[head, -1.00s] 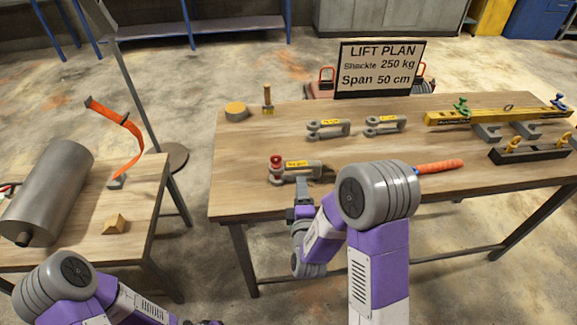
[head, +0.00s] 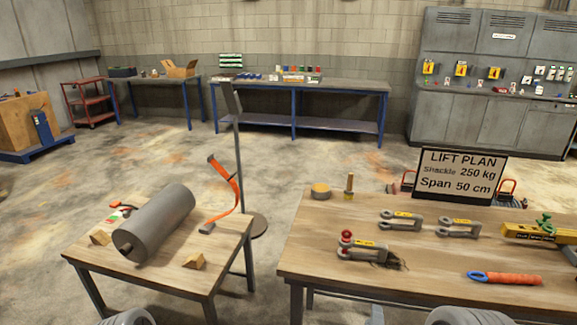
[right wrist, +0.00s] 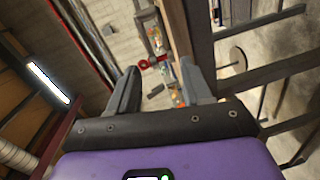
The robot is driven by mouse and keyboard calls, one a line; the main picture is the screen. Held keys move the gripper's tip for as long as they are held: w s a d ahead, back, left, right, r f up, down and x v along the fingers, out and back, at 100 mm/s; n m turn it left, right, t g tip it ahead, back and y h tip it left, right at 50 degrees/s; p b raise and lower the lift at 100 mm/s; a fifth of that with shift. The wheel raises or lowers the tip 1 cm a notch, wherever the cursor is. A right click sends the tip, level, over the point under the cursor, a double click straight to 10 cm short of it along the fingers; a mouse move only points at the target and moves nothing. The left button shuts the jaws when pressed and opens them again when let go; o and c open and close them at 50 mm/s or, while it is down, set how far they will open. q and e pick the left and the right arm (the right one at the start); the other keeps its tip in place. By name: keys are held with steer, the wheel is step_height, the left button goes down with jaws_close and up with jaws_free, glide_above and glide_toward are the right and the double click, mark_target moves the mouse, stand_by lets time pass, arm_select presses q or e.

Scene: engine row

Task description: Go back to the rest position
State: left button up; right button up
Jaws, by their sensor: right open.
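In the right wrist view my right gripper (right wrist: 160,76) is open, its two dark fingers spread apart with nothing held. Beyond the fingers lies a small red part (right wrist: 152,62), too small to identify. In the head view only the rounded tops of my arms show at the bottom edge; the fingers are out of that picture. My left gripper is not in view. The shackle with a red pin (head: 362,246) lies on the right wooden table (head: 320,275), clear of my arms.
Two grey shackles (head: 400,221), a yellow beam (head: 530,235), an orange-handled tool (head: 510,279) and a LIFT PLAN sign (head: 460,175) are on the right table. The left table (head: 95,265) bears a grey cylinder (head: 155,222) and an orange strap (head: 229,190). Floor shows between the tables.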

steer(key=s+a+f+m+g+y, duration=0.2)
steer(key=s+f+m+g, duration=0.1)
steer(key=f, duration=0.4)
steer(key=s+a+f+m+g+y, duration=0.2)
steer(key=s+a+f+m+g, duration=0.1)
steer(key=f, duration=0.5)
steer(key=s+a+f+m+g+y+p, duration=0.1)
steer(key=s+a+f+m+g+y, duration=0.1)
steer(key=s+f+m+g, duration=0.3)
step_height(320, 180, down, 3)
steer(key=shift+a+r, duration=0.2)
steer(key=shift+a, duration=0.35)
steer(key=s+a+f+m+g+y, duration=0.1)
steer(key=s, duration=0.2)
steer(key=s+a+f+m+g, duration=0.1)
steer(key=s+m+g, duration=0.1)
steer(key=s, duration=0.1)
steer(key=s+a+f+m+g+y, duration=0.1)
steer(key=s+a+m, duration=0.1)
steer(key=s, duration=0.1)
steer(key=shift+s+f+g+y, duration=0.1)
steer(key=shift+g+y, duration=0.2)
steer(key=shift+g, duration=0.1)
